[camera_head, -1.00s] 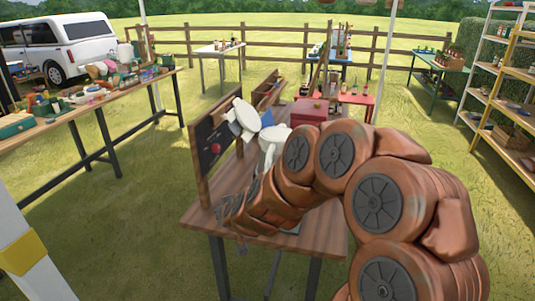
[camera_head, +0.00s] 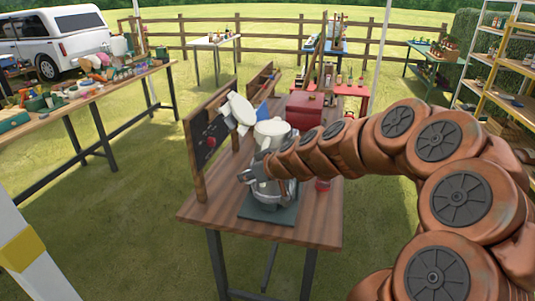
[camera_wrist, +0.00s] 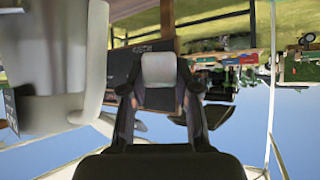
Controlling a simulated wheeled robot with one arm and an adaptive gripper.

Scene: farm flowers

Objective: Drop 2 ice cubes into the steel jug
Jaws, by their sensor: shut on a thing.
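The wrist view shows my gripper (camera_wrist: 160,88) with both fingers closed on a small whitish block that looks like an ice cube (camera_wrist: 163,69). In the head view my gripper (camera_head: 247,178) is in front of the upper left part of a shiny steel jug (camera_head: 268,203). The jug stands upright on a dark mat (camera_head: 267,220) on the wooden table (camera_head: 220,205). My arm hides part of the jug, and the held cube is too small to make out there. A large pale vessel (camera_wrist: 48,65) with a handle fills the left of the wrist view.
A white container (camera_head: 271,130) stands behind my arm. The table's front right is bare.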

